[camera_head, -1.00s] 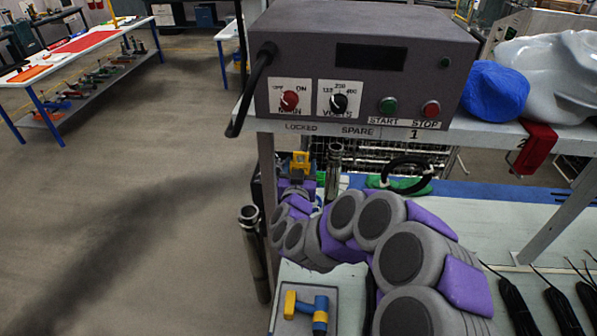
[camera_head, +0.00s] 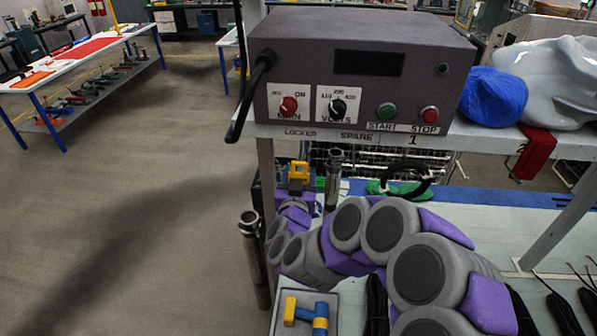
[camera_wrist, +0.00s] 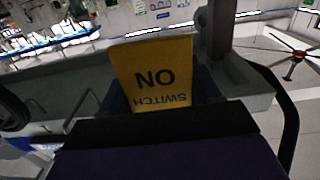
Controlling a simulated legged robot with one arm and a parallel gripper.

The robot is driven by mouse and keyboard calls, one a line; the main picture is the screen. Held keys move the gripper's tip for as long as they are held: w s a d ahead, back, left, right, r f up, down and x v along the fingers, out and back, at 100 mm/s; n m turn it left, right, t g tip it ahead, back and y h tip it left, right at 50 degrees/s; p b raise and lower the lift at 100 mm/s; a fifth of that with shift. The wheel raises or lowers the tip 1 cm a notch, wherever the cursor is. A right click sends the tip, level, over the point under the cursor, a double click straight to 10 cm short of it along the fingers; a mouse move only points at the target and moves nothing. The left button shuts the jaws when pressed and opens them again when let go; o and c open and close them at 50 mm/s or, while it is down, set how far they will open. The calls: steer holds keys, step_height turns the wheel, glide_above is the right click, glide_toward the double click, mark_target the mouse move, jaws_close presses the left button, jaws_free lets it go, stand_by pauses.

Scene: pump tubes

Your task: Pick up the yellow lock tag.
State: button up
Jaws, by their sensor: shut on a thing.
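The yellow lock tag (camera_wrist: 155,72) is upright in the middle of the wrist view, with black lettering reading "NO" and "SWITCH", the lower word upside down. My gripper (camera_wrist: 160,112) is shut on it at its lower part. In the head view the yellow tag (camera_head: 299,171) shows small at the end of my purple and grey arm, under the front edge of the control box. My gripper (camera_head: 296,186) is small there, and its fingers are hard to make out.
A dark control box (camera_head: 360,75) with knobs and buttons stands on the shelf above my gripper. Metal tubes (camera_head: 333,180) stand close by. A tray (camera_head: 290,328) with a blue and yellow piece (camera_head: 306,313) lies nearer. Open floor (camera_head: 140,200) is to the left.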

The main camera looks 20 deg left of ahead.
steer(key=b+v, duration=1.2)
steer(key=v, duration=0.2)
steer(key=shift+s, duration=0.25)
steer(key=shift+w, duration=0.1)
stand_by(0.8)
